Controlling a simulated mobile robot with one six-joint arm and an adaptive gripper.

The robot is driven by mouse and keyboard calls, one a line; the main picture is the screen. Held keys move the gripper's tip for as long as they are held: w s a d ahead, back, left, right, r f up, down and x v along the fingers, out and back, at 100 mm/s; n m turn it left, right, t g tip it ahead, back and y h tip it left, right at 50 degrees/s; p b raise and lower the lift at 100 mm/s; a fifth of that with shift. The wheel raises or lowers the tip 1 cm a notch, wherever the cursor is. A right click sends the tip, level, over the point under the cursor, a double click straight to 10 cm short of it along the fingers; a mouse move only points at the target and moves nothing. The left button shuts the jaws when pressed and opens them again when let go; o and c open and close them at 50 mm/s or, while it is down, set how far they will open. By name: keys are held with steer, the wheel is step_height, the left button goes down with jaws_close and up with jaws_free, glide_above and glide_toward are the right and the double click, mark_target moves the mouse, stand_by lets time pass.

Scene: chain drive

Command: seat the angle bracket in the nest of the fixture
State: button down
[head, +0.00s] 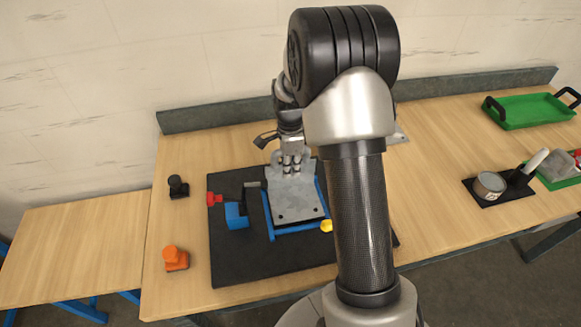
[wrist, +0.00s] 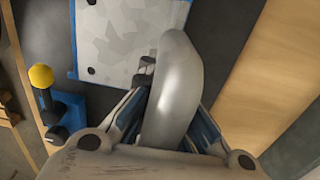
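The angle bracket (head: 297,201) is a mottled grey metal plate with dark holes, lying between the blue rails of the fixture (head: 267,214). Its plate (wrist: 120,40) also shows in the wrist view, with blue along its edges; I cannot tell whether it sits fully down. My gripper (head: 291,164) points down at the bracket's back end, fingers close together. In the wrist view a smooth silver curved body covers most of the space between the fingers (wrist: 172,108), hiding the right fingertip and any contact.
The fixture's black base carries a red knob (head: 214,199), a blue block (head: 236,216) and a yellow knob (head: 327,226). A black part (head: 178,187) and an orange part (head: 176,259) stand at left. A tin (head: 489,185) and green tray (head: 530,111) are at right.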

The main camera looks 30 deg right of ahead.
steer(key=shift+f+b, duration=0.7)
steer(key=shift+f, duration=0.4)
steer(key=c, duration=1.7)
jaws_free()
steer(key=shift+f, duration=0.1)
step_height(320, 180, up, 12)
steer(key=shift+w+r, duration=0.1)
